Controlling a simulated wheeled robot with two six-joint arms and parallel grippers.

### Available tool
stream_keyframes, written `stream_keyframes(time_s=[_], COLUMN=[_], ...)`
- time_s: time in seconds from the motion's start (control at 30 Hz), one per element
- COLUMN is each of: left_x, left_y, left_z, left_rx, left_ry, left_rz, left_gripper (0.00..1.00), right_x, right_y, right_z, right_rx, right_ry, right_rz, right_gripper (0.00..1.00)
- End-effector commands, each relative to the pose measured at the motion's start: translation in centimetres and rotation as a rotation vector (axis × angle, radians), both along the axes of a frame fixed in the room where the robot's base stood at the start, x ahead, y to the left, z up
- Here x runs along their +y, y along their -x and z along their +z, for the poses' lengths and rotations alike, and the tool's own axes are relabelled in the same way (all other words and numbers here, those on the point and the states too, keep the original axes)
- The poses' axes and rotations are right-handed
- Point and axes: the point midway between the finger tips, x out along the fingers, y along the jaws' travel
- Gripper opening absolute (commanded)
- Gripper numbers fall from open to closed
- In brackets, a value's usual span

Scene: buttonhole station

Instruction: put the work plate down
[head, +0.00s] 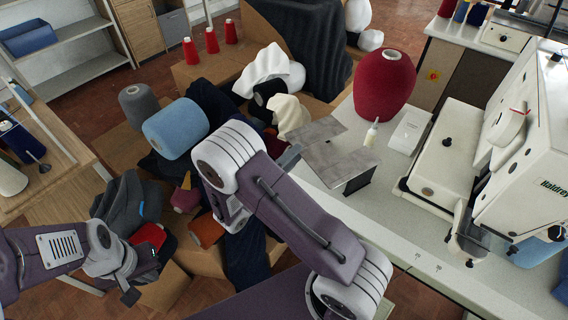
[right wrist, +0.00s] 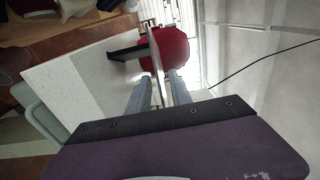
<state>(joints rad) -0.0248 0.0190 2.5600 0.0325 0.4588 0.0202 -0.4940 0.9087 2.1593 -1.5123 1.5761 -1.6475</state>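The work plate (head: 338,151) is a flat grey plate, roughly level over the pale table near its left edge. A black foot (head: 358,181) points down from it toward the tabletop; I cannot tell whether it touches. In the right wrist view the plate (right wrist: 154,58) shows edge-on as a thin strip. My right gripper (head: 290,156) is at the plate's left edge, with the plate between its two fingers (right wrist: 162,92), apparently shut on it. My left gripper (head: 130,292) hangs empty at lower left, away from the plate; its finger opening is unclear.
A red thread cone (head: 384,84) stands behind the plate. A small white bottle (head: 371,134) and a white box (head: 409,131) are close on its right. The sewing machine (head: 520,150) stands farther right. The front tabletop (head: 400,225) is clear.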

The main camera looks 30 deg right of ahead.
Motion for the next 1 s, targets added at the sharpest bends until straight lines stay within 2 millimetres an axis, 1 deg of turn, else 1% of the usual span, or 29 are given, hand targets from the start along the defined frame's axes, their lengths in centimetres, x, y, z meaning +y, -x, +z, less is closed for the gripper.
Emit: stream_keyframes(time_s=[0.03, 0.2, 0.37, 0.9, 0.97, 1.0], left_x=[0.0, 0.0, 0.0, 0.0, 0.0, 0.0], left_y=[0.0, 0.0, 0.0, 0.0, 0.0, 0.0], left_z=[0.1, 0.3, 0.3, 0.4, 0.9, 1.5], left_rx=[0.0, 0.0, 0.0, 0.0, 0.0, 0.0], left_ry=[0.0, 0.0, 0.0, 0.0, 0.0, 0.0], left_rz=[0.0, 0.0, 0.0, 0.0, 0.0, 0.0], left_gripper=[0.0, 0.0, 0.0, 0.0, 0.0, 0.0], right_x=[1.1, 3.8, 5.0, 5.1, 4.4, 3.5], right_y=[0.3, 1.6, 2.3, 2.4, 2.4, 2.4], right_z=[0.1, 0.0, 0.0, 0.0, 0.7, 1.9], right_rx=[0.0, -0.002, 0.0, -0.001, -0.005, -0.023], right_ry=[0.001, -0.001, -0.001, 0.0, -0.003, -0.017], right_rz=[0.006, 0.004, 0.001, -0.003, -0.024, -0.055], right_gripper=[0.26, 0.26, 0.26, 0.26, 0.26, 0.26])
